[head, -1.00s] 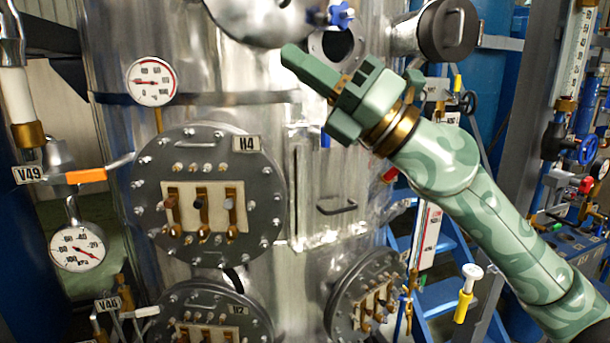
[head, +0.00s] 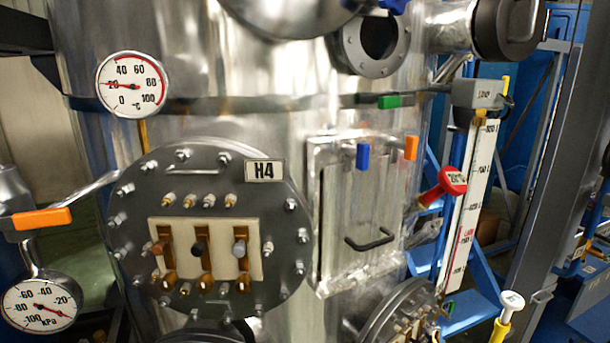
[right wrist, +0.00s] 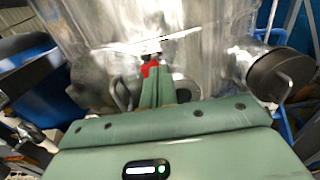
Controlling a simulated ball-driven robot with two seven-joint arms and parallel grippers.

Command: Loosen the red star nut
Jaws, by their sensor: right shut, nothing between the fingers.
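In the right wrist view, my right gripper (right wrist: 157,82) is shut with nothing between its green fingers. A small red part (right wrist: 150,67) shows right at its fingertips, against the shiny steel vessel. It may be the red star nut, but its shape is too small and blurred to tell. I cannot tell whether the fingers touch it. No red star nut can be made out in the head view, and neither gripper shows there.
In the head view, the steel vessel (head: 245,75) carries a round flange (head: 285,255) marked H4, a temperature gauge (head: 132,84) and a hatch (head: 340,210). A red-handled part (head: 447,184) sticks out at the right. A dark capped port (right wrist: 283,73) is right of my gripper.

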